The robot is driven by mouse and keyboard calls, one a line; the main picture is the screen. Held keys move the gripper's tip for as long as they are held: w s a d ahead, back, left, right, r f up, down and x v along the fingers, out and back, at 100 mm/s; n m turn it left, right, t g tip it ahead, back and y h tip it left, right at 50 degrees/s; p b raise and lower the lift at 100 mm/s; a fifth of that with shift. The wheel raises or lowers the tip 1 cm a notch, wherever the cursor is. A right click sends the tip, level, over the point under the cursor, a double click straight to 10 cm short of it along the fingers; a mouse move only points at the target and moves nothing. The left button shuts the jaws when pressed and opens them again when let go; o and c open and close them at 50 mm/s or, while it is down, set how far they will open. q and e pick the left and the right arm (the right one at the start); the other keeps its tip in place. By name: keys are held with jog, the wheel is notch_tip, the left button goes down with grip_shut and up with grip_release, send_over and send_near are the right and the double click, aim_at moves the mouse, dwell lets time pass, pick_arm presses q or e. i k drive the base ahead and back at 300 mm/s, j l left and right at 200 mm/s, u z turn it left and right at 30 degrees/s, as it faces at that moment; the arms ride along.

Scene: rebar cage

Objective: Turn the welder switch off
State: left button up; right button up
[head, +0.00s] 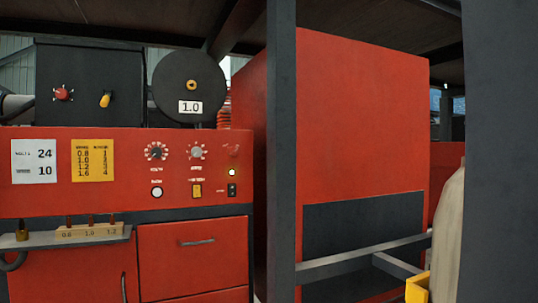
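The red welder (120,214) fills the left half of the head view, with its control panel facing me. A small black switch (231,190) sits at the right end of the panel, below a bright pale-yellow lamp (232,172). A yellow switch (197,190) sits to its left. The black switch's position is too small to tell. Neither of my grippers is in view.
A dark vertical post (281,150) stands just right of the panel, with a large red cabinet (360,130) behind it. A grey rail (360,255) runs low right of the post. A wide dark post (502,150) blocks the right edge. A small shelf (60,238) juts out lower left.

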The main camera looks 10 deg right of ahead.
aim_at(231, 150)
jog(key=i+j+z, duration=0.25)
jog(key=z, duration=0.25)
jog(key=i+j+z, duration=0.2)
jog(key=j+z, duration=0.25)
jog(key=i+j+z, duration=0.1)
jog(key=j+z, duration=0.4)
